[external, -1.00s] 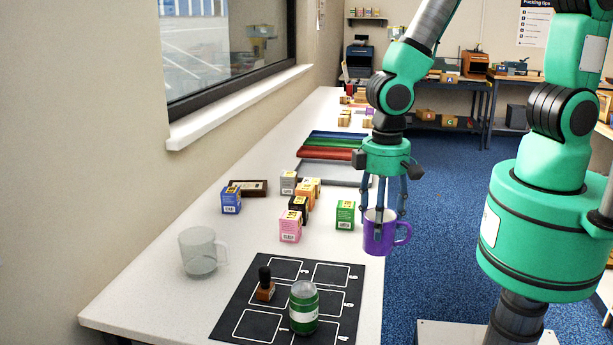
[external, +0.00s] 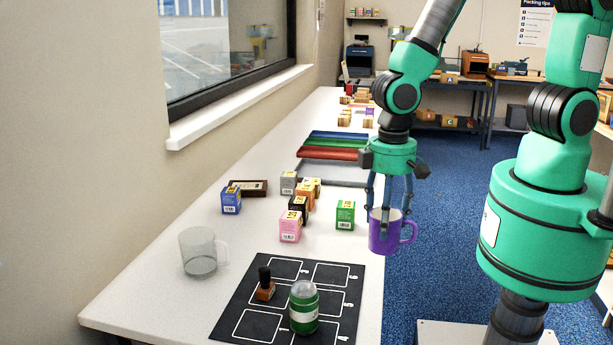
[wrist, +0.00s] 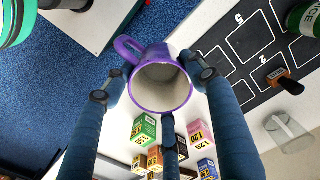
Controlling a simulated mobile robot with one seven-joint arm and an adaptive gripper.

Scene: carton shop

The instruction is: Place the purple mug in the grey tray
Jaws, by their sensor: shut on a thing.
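The purple mug (external: 382,238) hangs upright in my gripper (external: 388,212), near the right long edge of the white table in the external view. My gripper is shut on its upper part, with the handle pointing right. The wrist view looks into the empty mug (wrist: 160,87), with the blue fingers of my gripper (wrist: 158,82) around its rim. The grey tray (external: 345,182) lies farther back on the table, in front of red, green and blue ones. My arm hides part of its right side.
Several small cartons, including a green one (external: 345,215) and a pink one (external: 290,226), stand left of the mug. A clear mug (external: 198,252) stands at the left. A black mat (external: 335,255) in front holds a green jar (external: 304,308) and a small brown bottle (external: 265,288).

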